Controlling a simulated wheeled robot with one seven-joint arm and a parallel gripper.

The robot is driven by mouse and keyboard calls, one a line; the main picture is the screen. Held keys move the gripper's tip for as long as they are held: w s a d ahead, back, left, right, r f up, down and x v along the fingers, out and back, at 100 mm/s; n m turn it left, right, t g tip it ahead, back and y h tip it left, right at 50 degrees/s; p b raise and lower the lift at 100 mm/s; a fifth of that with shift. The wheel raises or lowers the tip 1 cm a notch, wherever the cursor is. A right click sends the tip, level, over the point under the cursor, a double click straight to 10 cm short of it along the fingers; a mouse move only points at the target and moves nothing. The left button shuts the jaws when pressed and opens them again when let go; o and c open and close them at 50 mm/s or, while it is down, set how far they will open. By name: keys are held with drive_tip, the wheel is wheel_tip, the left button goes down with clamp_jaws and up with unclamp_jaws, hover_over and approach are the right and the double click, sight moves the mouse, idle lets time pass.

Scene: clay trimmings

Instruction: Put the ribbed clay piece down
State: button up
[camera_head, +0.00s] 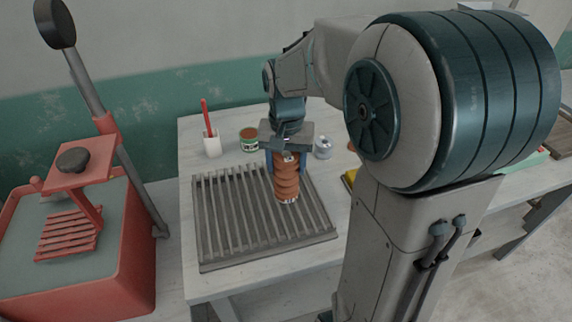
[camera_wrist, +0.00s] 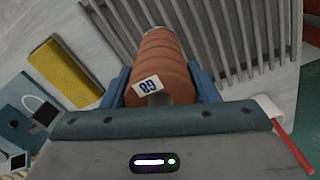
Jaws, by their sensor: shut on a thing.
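The ribbed clay piece (camera_head: 286,182) is a brown-orange cylinder with ridges, held upright below my gripper (camera_head: 286,158). In the wrist view the clay piece (camera_wrist: 163,62) has a white label marked in blue, and the blue fingers of my gripper (camera_wrist: 162,92) are shut on its two sides. Its lower end is over the right part of a grey slatted rack (camera_head: 225,250) on the table. I cannot tell whether that end touches the slats. The slatted rack (camera_wrist: 240,35) also shows beyond the piece in the wrist view.
A white cup (camera_head: 212,146) with a red stick, a green-labelled tin (camera_head: 250,140) and a grey can (camera_head: 322,148) stand behind the rack. A yellow block (camera_wrist: 65,72) lies beside the rack. A red press (camera_head: 125,265) stands at the left. Most of the rack's left part is bare.

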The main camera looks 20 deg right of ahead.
drive_tip(key=shift+f, duration=0.65)
drive_tip(key=shift+f, duration=0.2)
drive_tip(key=o, duration=1.5)
wheel_tip(320, 180, up, 12)
drive_tip(key=s+f+n+t, duration=0.1)
drive_tip(key=s+f, duration=0.1)
drive_tip(key=s, duration=0.2)
drive_tip(key=s+f+n+t, duration=0.1)
drive_tip(key=s+f+n, duration=0.1)
drive_tip(key=s, duration=0.3)
drive_tip(key=s+f+n+t, duration=0.1)
drive_tip(key=s+f, duration=0.3)
drive_tip(key=s, duration=0.1)
drive_tip(key=shift+s+f+n, duration=0.1)
drive_tip(key=shift+s+n, duration=0.1)
drive_tip(key=shift+n, duration=0.1)
